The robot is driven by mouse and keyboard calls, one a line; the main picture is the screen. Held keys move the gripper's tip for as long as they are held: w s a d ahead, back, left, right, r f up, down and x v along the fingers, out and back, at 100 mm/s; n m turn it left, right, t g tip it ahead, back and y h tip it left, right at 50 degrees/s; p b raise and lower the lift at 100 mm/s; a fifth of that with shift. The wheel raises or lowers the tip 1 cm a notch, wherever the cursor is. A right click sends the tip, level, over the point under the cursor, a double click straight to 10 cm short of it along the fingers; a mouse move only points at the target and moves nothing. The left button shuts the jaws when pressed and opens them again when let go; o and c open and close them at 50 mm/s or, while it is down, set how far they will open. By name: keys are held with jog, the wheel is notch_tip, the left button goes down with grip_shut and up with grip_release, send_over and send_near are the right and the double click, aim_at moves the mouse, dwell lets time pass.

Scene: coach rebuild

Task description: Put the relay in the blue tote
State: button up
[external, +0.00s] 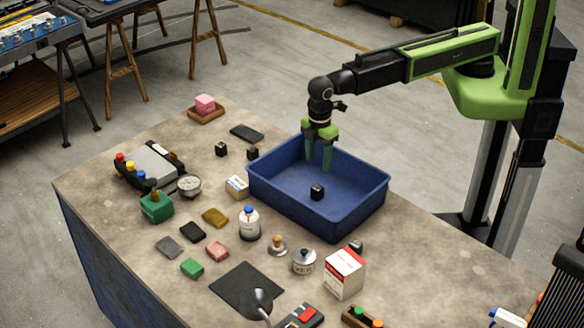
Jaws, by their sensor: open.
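The blue tote (350,221) stands open on the table in the external view. A small black block (317,191), which looks like a relay, lies on the tote floor near its middle. Two similar small black blocks stand on the table left of the tote: one farther off (221,149) and one close to the tote's left corner (252,154). I cannot tell their types apart by any label. My gripper (319,160) points down inside the back part of the tote, above and behind the block there. Its green fingers are apart with nothing between them.
A small white box (237,187) stands close to the tote's left side. A white bottle (249,224), a metal weight (304,261) and a red-and-white carton (344,274) stand in front of it. A black mat (246,289) lies near the front edge.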

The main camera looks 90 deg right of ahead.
jog(key=s+d+m, duration=0.2)
jog(key=d+m, duration=0.2)
jog(key=d, duration=1.4)
jog(key=s+d+m, duration=0.3)
jog(key=d+m, duration=0.2)
jog(key=d, duration=1.2)
jog(key=shift+s+d, duration=0.25)
jog(key=shift+d, duration=0.15)
